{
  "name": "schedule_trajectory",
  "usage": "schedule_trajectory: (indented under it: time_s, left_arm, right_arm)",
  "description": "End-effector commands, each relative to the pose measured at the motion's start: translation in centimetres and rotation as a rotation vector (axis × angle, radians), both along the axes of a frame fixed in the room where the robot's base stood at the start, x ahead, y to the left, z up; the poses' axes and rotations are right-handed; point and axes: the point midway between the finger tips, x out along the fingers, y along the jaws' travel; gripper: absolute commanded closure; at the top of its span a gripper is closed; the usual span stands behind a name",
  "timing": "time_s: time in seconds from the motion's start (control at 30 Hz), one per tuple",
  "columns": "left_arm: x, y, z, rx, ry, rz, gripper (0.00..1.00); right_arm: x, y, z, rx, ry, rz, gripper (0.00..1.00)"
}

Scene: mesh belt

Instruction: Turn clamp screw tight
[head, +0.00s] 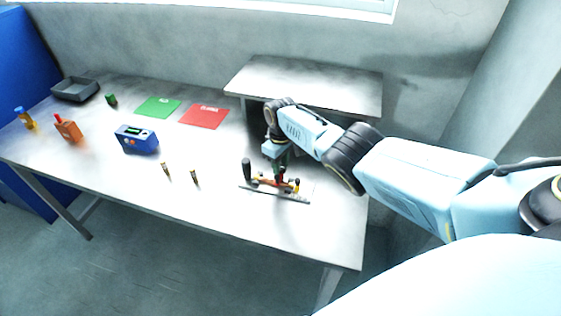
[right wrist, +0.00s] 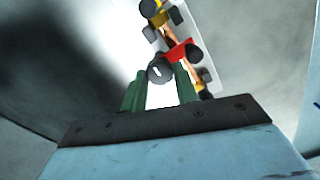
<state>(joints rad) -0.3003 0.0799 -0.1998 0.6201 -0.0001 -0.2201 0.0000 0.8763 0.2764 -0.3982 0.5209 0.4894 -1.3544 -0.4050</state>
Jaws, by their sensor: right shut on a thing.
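The clamp fixture (head: 290,198) stands near the right end of the table, with a grey bar, a black upright handle, red and yellow parts. In the right wrist view its red part (right wrist: 179,52) and yellow parts show beyond the fingers. A dark round slotted screw head (right wrist: 160,69), seemingly the clamp screw, sits between my green fingertips. My right gripper (head: 280,167) reaches down onto the clamp from above; it also shows in the right wrist view (right wrist: 162,85) and is shut on the screw. The exact finger contact is partly hidden. My left gripper is out of view.
A raised grey shelf (head: 310,80) stands behind the clamp. Two small brass pieces (head: 166,169) stand left of it. The table's front middle is clear.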

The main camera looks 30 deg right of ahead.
Motion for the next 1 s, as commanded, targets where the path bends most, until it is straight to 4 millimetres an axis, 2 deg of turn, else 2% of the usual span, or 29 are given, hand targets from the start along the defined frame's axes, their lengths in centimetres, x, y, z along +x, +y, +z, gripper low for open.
schedule_trajectory:
  time_s: [1.0]
  left_arm:
    - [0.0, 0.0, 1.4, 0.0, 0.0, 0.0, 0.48]
  right_arm:
    - [0.1, -0.1, 0.2, 0.001, -0.002, -0.964, 0.93]
